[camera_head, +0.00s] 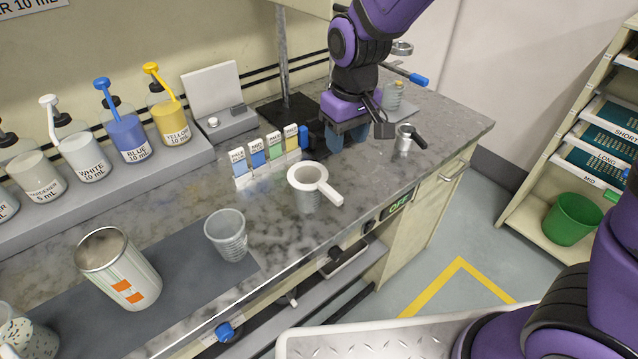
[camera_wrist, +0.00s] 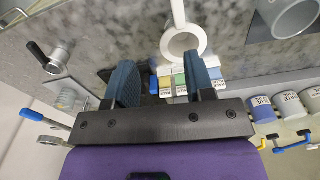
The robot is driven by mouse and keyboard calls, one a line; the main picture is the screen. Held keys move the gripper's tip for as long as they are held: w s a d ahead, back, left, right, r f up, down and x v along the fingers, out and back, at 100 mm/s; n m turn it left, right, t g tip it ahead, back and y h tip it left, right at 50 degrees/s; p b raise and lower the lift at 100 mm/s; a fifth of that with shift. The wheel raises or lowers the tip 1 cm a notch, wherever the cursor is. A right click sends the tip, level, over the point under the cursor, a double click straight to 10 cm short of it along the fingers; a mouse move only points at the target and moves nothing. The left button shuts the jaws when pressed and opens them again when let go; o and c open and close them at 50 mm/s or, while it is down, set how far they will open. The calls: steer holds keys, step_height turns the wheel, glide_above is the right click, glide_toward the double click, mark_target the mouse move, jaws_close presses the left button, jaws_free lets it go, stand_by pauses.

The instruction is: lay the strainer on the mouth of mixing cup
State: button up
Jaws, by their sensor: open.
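The strainer also shows in the wrist view (camera_wrist: 184,57), beyond the right finger.
Small labelled colour boxes (camera_head: 273,149) stand left of my gripper. A metal cup with a black handle (camera_head: 404,140) is to its right. A striped can (camera_head: 119,272) stands at front left. Pump bottles (camera_head: 128,138) line the back shelf.

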glide_above(327, 187)
steer(key=shift+n, duration=0.4)
steer(key=f, duration=0.4)
steer(key=shift+w+d+f, duration=0.1)
steer(key=shift+w+f, duration=0.05)
steer(key=shift+w, duration=0.05)
steer(key=shift+f, duration=0.35)
steer(key=shift+s+f, duration=0.15)
steer(key=shift+f, duration=2.45)
steer(key=shift+s+f, duration=0.1)
steer(key=shift+f, duration=2.45)
jaws_close()
